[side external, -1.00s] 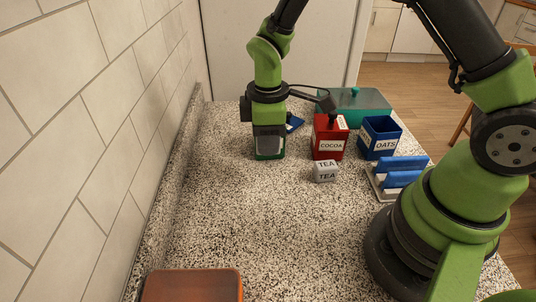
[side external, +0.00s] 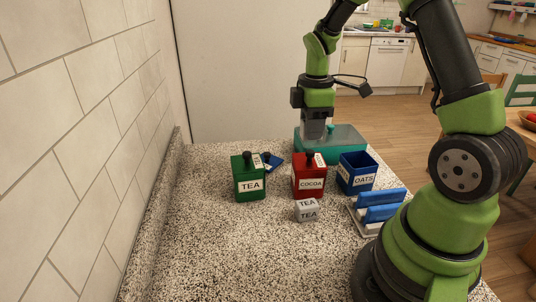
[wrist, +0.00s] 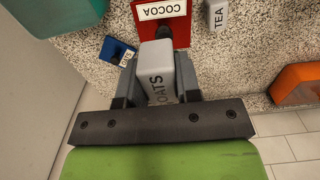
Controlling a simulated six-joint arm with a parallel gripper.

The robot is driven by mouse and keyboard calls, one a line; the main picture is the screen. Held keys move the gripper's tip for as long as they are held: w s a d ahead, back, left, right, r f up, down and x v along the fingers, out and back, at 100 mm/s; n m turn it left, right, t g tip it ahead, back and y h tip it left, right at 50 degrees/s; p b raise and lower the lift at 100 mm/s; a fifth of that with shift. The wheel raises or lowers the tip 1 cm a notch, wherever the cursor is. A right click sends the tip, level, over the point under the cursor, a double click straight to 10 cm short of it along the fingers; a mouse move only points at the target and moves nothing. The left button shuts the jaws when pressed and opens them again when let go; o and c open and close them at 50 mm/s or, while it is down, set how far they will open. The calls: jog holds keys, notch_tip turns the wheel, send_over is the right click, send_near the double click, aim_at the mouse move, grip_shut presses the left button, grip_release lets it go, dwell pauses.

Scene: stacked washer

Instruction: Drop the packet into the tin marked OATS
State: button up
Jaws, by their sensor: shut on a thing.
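My gripper (side external: 315,136) is shut on a grey packet marked OATS (wrist: 158,72), raised above the far part of the counter, with the teal box behind or below it. In the wrist view the packet stands between both fingers. The blue tin marked OATS (side external: 357,180) stands on the counter at the right of the row, with its top open. My gripper is higher than this tin and to its left in the side view. The tin cannot be made out in the wrist view.
A red COCOA tin (side external: 308,183) and a green TEA tin (side external: 249,186) have black-knobbed lids. A blue lid (side external: 267,163) lies behind them. A grey TEA packet (side external: 307,215) lies in front. A blue-and-white rack (side external: 378,212) stands right. The front counter is clear.

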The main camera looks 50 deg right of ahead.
jog(key=s+d+r, duration=0.4)
jog(key=s+d, duration=0.5)
jog(key=d, duration=0.1)
notch_tip(320, 180, down, 6)
jog(key=shift+s+f, duration=0.2)
jog(key=shift+s, duration=0.05)
jog(key=o, duration=1)
notch_tip(320, 180, up, 10)
